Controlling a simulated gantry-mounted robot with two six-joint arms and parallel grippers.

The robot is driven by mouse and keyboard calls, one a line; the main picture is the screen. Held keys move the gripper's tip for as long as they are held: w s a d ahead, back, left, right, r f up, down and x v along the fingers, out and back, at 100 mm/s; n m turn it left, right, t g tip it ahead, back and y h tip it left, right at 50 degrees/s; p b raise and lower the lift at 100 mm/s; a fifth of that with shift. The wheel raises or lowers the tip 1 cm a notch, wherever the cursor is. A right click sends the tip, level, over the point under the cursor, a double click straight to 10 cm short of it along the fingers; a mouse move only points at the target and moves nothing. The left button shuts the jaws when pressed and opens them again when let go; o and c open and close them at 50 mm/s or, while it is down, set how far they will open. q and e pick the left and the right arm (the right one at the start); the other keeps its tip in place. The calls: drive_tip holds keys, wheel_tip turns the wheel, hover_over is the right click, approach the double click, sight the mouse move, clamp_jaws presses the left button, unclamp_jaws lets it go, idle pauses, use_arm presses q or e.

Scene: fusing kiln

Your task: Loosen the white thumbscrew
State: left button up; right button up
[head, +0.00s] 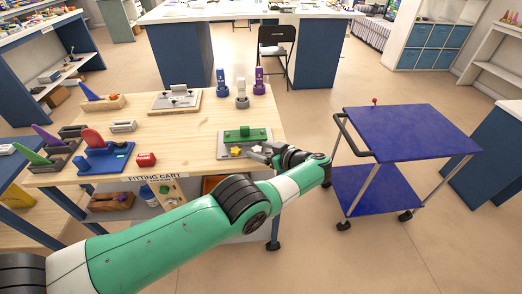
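My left gripper (264,153) is at the front right of the wooden fitting cart's top, at the right edge of a grey plate (226,137). Its fingers are small in the view, and I cannot tell whether they are open or shut. The plate carries a green block (243,133) and a yellow star-shaped knob (236,152); another pale or yellow knob (256,149) is close to the fingers. I cannot clearly make out a white thumbscrew. An upright white piece (242,94) stands behind, between a blue and a purple one. My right gripper is not in view.
The fitting cart (195,143) also holds a light plate with dark knobs (175,101), a blue fixture (104,158) and a red block (146,160) at left. A blue two-shelf trolley (412,130) stands to the right, its top empty, with floor between.

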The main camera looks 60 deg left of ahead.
sight(260, 150)
use_arm(q)
drive_tip(key=b+v, duration=0.1)
drive_tip(key=v, duration=0.4)
drive_tip(key=shift+w+d+f, duration=0.1)
drive_tip(key=shift+w+f, duration=0.05)
drive_tip(key=b+v, duration=0.6)
drive_tip(key=b, duration=0.1)
drive_tip(key=shift+d+r, duration=0.25)
